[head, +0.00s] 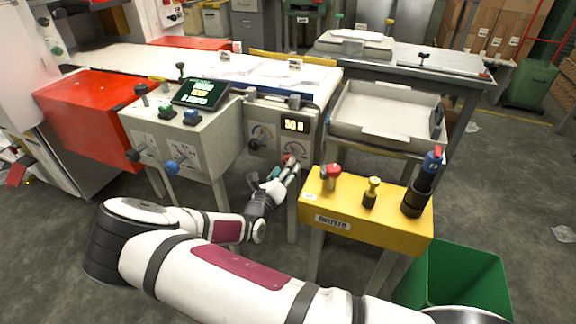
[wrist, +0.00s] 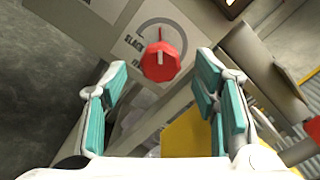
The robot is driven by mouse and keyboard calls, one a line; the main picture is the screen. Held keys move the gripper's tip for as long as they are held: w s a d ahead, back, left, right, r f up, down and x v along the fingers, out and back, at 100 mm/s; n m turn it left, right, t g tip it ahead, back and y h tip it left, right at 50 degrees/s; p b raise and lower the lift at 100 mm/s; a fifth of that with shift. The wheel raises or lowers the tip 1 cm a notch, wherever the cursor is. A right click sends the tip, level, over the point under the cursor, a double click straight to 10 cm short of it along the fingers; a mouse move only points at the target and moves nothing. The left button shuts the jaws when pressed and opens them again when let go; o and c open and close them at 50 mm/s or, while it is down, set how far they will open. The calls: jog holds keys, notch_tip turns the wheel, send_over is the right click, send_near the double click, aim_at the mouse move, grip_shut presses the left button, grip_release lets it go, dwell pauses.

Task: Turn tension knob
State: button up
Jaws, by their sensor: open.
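The tension knob (wrist: 160,62) is red and faceted with a white pointer line that points up in the wrist view. It sits on a grey panel (wrist: 110,30) with a dial arc and the word SLACK; a second word is partly covered by the knob. My gripper (wrist: 163,78) is open, with teal pads on either side of the knob in the picture. No pad visibly touches it, and I cannot tell how deep the fingers reach. In the head view my gripper (head: 286,172) is at the panel's right dial, and the knob (head: 289,160) is partly hidden by it.
A lit display (head: 295,125) is above the dial. A grey control box (head: 205,135) is to the left, and a green bin (head: 455,275) is at lower right.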

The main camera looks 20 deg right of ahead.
jog(key=shift+b+x, duration=0.35)
jog(key=shift+x, duration=1.6)
jog(key=shift+s, duration=0.1)
jog(key=shift+c, duration=0.6)
jog(key=c, duration=1.1)
